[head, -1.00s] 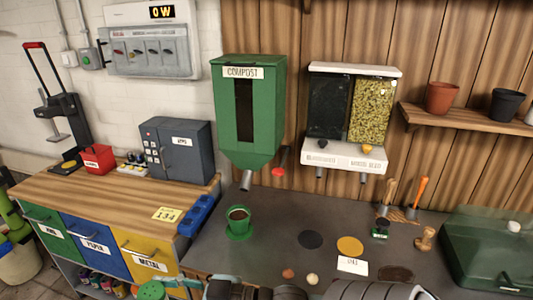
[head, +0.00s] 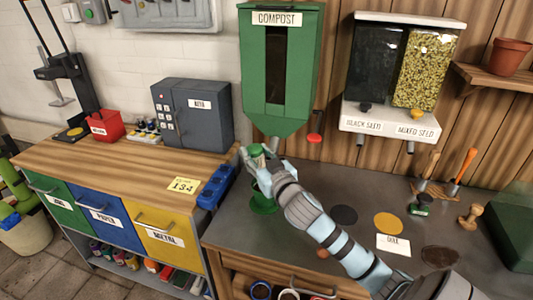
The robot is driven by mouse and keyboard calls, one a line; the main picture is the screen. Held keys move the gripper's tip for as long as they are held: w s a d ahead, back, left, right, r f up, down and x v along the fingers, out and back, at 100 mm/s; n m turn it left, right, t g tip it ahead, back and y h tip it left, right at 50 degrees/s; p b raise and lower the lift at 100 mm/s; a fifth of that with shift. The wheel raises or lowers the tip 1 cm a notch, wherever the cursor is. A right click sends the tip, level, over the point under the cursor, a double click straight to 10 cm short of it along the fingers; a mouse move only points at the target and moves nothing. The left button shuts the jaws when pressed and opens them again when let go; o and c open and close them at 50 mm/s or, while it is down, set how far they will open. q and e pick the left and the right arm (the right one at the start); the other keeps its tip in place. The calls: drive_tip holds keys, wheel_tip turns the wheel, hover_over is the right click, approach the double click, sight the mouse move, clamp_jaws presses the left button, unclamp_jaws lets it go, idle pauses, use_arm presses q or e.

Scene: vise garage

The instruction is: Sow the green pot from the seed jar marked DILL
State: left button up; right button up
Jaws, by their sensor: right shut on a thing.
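The green pot (head: 264,187) stands on its green saucer (head: 263,207) below the compost spout, partly hidden by my right gripper. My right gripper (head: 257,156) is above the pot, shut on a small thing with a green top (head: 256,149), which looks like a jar. Its label is not readable, so I cannot tell if it says DILL. The held thing is close under the compost spout. My left gripper is not in view. A white card (head: 394,244) lies on the bench; its small lettering is unclear.
The green compost hopper (head: 280,75) hangs over the pot, with a red knob (head: 314,138) beside it. A two-part seed dispenser (head: 388,120) is on the wall. Black (head: 344,215) and yellow (head: 388,224) discs lie on the bench. A blue tray (head: 216,187) is left of the pot.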

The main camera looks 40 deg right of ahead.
drive_tip(key=w+d+r+m+g+h, duration=0.1)
drive_tip(key=w+d+m+h, duration=0.1)
drive_tip(key=d+h, duration=0.15)
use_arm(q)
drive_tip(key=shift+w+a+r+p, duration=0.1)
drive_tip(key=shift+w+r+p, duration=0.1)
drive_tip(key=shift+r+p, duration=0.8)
use_arm(e)
wheel_tip(320, 180, down, 7)
drive_tip(key=s+d+n+g, duration=0.1)
drive_tip(key=n, duration=1.8)
drive_tip(key=shift+d, duration=0.4)
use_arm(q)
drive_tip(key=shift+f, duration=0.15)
